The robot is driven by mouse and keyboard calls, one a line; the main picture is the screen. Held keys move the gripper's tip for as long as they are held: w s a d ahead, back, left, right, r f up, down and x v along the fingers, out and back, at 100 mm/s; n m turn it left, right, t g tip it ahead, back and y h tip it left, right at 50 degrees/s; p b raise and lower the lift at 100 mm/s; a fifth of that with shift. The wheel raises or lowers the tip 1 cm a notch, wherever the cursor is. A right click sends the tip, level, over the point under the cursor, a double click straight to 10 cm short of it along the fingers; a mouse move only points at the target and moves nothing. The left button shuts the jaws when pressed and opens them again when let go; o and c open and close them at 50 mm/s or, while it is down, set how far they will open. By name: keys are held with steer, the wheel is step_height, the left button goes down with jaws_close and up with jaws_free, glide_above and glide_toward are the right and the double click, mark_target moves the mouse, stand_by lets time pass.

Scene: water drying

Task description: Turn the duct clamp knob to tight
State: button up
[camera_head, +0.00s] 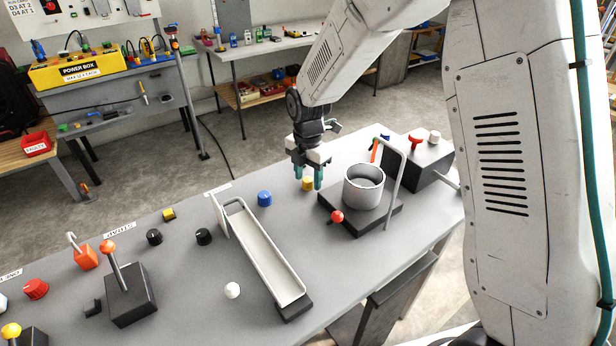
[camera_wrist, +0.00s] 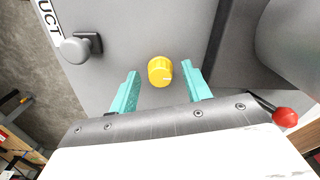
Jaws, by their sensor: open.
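A yellow knob (camera_head: 307,183) stands on the grey bench, left of a grey cylinder (camera_head: 364,187) on a black base. In the wrist view the yellow knob (camera_wrist: 160,71) has a ribbed side and a white pointer line towards the lower right. My gripper (camera_head: 309,177) points down at the knob with teal fingers. In the wrist view my gripper (camera_wrist: 161,92) is open, one finger on each side of the knob. Gaps show between knob and fingers. A label ending in "UCT" (camera_wrist: 48,18) shows at upper left.
The cylinder's black base and its red ball (camera_head: 337,216) lie just right of my gripper. A blue knob (camera_head: 264,198) and a long tray-like channel (camera_head: 262,250) are to the left. A bent grey rod (camera_head: 398,180) stands at the right.

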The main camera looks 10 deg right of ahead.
steer(key=shift+f, duration=0.25)
steer(key=c, duration=1)
